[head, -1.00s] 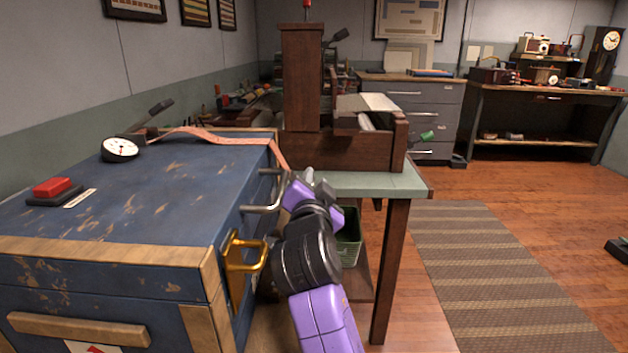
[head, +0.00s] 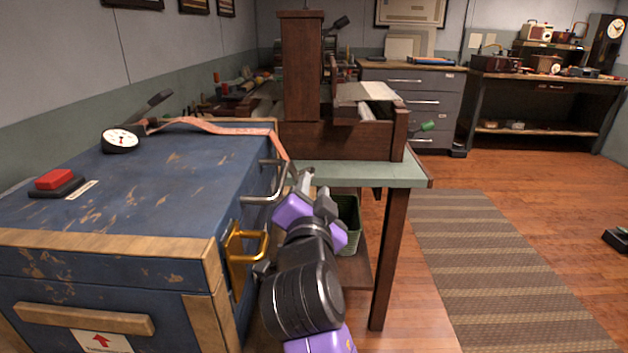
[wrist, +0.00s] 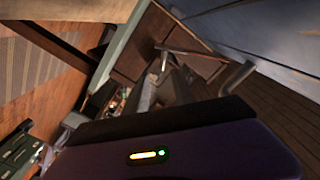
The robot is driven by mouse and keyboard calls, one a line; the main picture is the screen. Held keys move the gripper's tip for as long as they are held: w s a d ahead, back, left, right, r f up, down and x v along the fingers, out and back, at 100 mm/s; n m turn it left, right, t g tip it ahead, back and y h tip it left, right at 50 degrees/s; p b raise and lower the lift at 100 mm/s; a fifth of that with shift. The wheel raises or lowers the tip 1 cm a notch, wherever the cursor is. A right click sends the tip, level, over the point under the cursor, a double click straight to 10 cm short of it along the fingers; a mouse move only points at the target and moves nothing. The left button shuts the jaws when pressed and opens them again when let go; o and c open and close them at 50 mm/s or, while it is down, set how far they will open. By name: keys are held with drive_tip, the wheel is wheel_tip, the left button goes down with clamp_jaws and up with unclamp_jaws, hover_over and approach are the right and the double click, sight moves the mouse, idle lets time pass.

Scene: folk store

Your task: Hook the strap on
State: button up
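The pinkish-red strap (head: 215,128) runs from beside a lever and dial across the far top of the worn blue chest (head: 110,195). It bends over the far right edge and hangs toward my gripper (head: 304,183). Its lower end is hidden at the fingers. My gripper is beside the chest's right face, close to a grey metal handle (head: 262,199). A brass hook-like bracket (head: 243,254) is on that face, nearer to me. In the wrist view, the dark fingers (wrist: 165,85) show foreshortened, and I cannot make out the strap or whether they grip it.
A green-topped workbench (head: 372,174) with a wooden rack stands just beyond my gripper. A green basket (head: 347,222) is under it. A white dial (head: 122,139) and a red button (head: 54,180) are on the chest. Open floor with a striped rug (head: 490,270) lies right.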

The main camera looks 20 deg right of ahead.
drive_tip(key=shift+s, duration=0.15)
drive_tip(key=shift+c, duration=1.1)
drive_tip(key=shift+d+r, duration=0.15)
drive_tip(key=shift+r, duration=0.05)
drive_tip(key=c, duration=0.3)
drive_tip(key=shift+g+h, duration=0.3)
drive_tip(key=shift+g, duration=0.2)
drive_tip(key=d+p, duration=0.1)
drive_tip(key=p, duration=0.1)
drive_tip(key=d+p, duration=0.2)
drive_tip(key=s+d+f+p, duration=0.1)
drive_tip(key=d+p, duration=0.1)
drive_tip(key=shift+s, duration=0.1)
clamp_jaws()
drive_tip(key=s+d+f+m+y+p, duration=0.25)
drive_tip(key=s+m+p, duration=0.25)
drive_tip(key=p, duration=0.5)
drive_tip(key=w+a+r+m+t+y, duration=0.1)
drive_tip(key=w+a, duration=0.1)
drive_tip(key=w, duration=0.3)
drive_tip(key=w+a+r+m+t+y, duration=0.1)
drive_tip(key=w+a+m, duration=0.1)
drive_tip(key=w, duration=0.3)
drive_tip(key=shift+w+a+r+m, duration=0.2)
drive_tip(key=shift+w+r+m, duration=0.1)
drive_tip(key=shift+w+r, duration=0.1)
